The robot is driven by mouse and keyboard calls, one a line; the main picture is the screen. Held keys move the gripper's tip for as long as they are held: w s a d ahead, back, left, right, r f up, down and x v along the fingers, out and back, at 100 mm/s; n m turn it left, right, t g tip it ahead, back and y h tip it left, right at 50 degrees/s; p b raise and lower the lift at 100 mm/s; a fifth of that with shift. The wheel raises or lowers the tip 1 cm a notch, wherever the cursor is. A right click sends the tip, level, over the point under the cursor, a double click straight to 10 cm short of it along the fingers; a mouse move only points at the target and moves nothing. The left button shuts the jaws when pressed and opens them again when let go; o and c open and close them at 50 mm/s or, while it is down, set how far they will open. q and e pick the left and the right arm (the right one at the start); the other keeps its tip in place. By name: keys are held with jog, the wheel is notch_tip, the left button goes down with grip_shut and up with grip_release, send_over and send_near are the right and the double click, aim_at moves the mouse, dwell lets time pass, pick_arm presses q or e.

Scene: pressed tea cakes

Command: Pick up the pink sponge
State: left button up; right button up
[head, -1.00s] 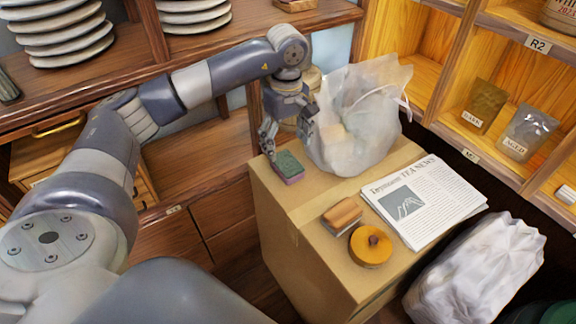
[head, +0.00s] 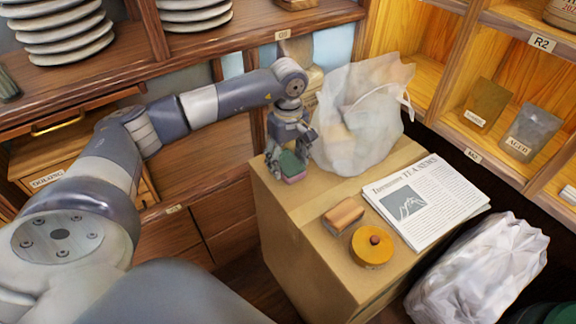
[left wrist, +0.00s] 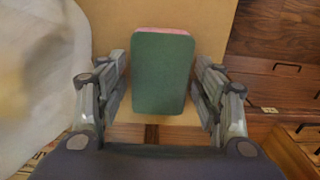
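In the left wrist view the sponge (left wrist: 162,75) sits between the two open fingers, with a gap on each side. I see no finger touching it. My right gripper is not in view.
A translucent bag (head: 362,120) stands close to the gripper on the cardboard box (head: 296,233). A newspaper (head: 425,200), a wooden-backed brush (head: 343,215) and a round yellow item (head: 371,246) lie nearer. A crumpled white bag (head: 480,270) is at lower right.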

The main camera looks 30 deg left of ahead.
aim_at(288, 161)
pick_arm(q)
jog(key=c, duration=0.4)
jog(key=shift+o, duration=0.2)
jog(key=shift+r, duration=0.1)
jog(key=shift+r, duration=0.45)
notch_tip(288, 161, up, 3)
jog(key=shift+f, duration=0.2)
jog(key=s+d, duration=0.4)
jog(key=s, duration=0.3)
jog(key=s+d+r, duration=0.1)
jog(key=s+d, duration=0.2)
jog(key=s, duration=0.4)
jog(key=shift+d+r, duration=0.2)
jog(key=shift+d, duration=0.15)
